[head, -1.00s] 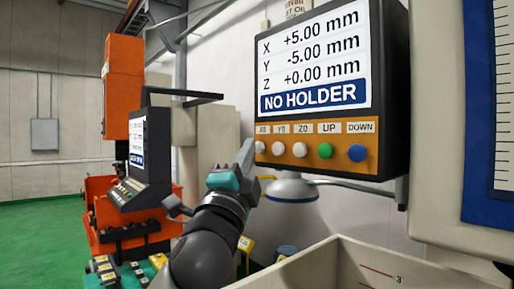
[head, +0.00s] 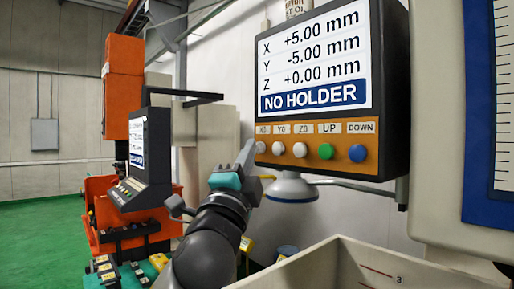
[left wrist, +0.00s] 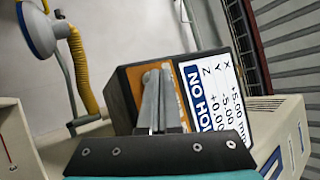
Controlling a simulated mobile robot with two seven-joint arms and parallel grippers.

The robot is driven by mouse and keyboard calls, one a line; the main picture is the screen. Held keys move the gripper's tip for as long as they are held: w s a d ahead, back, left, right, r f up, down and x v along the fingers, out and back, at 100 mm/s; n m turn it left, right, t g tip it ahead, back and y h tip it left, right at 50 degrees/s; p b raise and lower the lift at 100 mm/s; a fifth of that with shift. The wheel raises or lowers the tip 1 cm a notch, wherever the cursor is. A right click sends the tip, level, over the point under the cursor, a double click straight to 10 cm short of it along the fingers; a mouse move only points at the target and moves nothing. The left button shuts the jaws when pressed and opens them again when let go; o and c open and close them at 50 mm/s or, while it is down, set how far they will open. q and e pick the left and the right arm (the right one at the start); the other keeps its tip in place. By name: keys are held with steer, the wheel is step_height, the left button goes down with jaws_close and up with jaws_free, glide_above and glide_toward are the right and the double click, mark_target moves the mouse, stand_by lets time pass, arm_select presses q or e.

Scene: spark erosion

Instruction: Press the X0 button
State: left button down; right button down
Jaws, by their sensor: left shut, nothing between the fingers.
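The control panel (head: 388,100) is a dark box with a screen (head: 315,55) reading X +5.00, Y -5.00, Z +0.00 mm and NO HOLDER. On its orange strip, the white X0 button (head: 261,147) is leftmost, under a partly legible label. My left gripper (head: 249,146) is shut and empty, its tips just left of the X0 button; I cannot tell if they touch it. In the left wrist view, the shut fingers (left wrist: 157,72) lie in front of the orange strip (left wrist: 149,72) and hide the buttons. My right gripper is not in view.
White Y0 (head: 278,149) and Z0 (head: 300,150) buttons, a green UP button (head: 326,151) and a blue DOWN button (head: 357,153) sit right of X0. A round lamp-like fixture (head: 291,188) hangs below the panel. A second monitor (head: 150,150) stands at left.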

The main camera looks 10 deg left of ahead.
arm_select(q)
steer(key=shift+w+d, duration=0.15)
steer(key=shift+d, duration=0.05)
steer(key=shift+s+a, duration=0.25)
steer(key=shift+s, duration=0.1)
stand_by(0.4)
steer(key=s+a, duration=0.1)
steer(key=s, duration=0.1)
steer(key=s+a, duration=0.2)
steer(key=shift+s+a, duration=0.3)
stand_by(0.8)
